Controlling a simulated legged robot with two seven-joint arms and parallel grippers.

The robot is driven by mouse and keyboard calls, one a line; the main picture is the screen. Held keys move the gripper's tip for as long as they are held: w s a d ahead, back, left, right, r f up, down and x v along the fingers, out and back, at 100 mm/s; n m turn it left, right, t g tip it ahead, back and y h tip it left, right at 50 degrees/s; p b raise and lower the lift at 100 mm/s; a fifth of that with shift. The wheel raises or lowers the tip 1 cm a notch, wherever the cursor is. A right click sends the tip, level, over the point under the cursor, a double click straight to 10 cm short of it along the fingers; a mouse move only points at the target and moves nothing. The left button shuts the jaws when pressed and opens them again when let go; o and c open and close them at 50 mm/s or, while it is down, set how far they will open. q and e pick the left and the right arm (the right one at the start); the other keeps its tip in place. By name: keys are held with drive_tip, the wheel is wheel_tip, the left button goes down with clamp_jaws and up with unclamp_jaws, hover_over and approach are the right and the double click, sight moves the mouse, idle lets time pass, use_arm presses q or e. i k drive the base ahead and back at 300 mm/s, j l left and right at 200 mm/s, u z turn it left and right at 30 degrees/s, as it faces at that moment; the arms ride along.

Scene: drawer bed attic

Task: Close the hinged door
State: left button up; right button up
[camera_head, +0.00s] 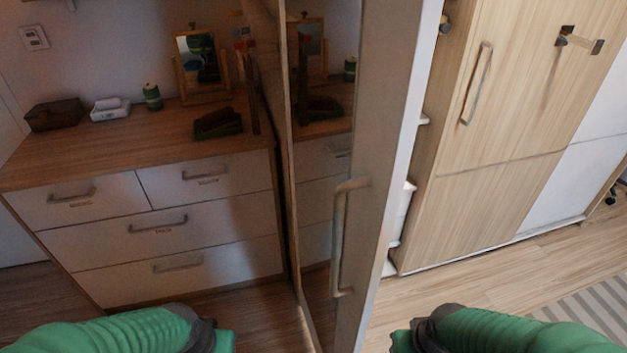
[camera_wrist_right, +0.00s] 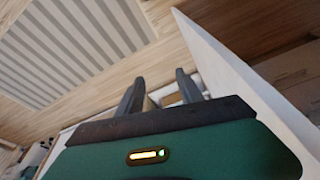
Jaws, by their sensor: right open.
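The hinged door (camera_head: 385,130) stands open in the middle of the head view, swung out toward me and seen at a steep angle. Its left face reflects the dresser, and a long vertical handle (camera_head: 340,240) is on it. In the right wrist view a pale panel (camera_wrist_right: 225,65), apparently this door, runs diagonally just right of my right gripper (camera_wrist_right: 158,92). That gripper is open, with nothing between its two dark fingers. I cannot tell whether it touches the panel. My green arms enter at the bottom of the head view; the left gripper's fingers are out of sight.
A wood-topped dresser (camera_head: 165,225) with white drawers stands left, carrying a small mirror (camera_head: 202,62), a dark box (camera_head: 54,114) and a green can (camera_head: 152,97). A wooden cabinet (camera_head: 490,150) stands right. Bare floor (camera_head: 470,290) and a striped rug (camera_head: 590,308) lie in front of it.

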sight(355, 72)
drive_tip(key=j, duration=0.45)
drive_tip(key=k+j+z, duration=0.1)
drive_tip(key=j, duration=0.3)
drive_tip(key=k+j+z, duration=0.1)
drive_tip(key=j, duration=0.35)
drive_tip(key=k+j, duration=0.1)
drive_tip(key=j, duration=0.3)
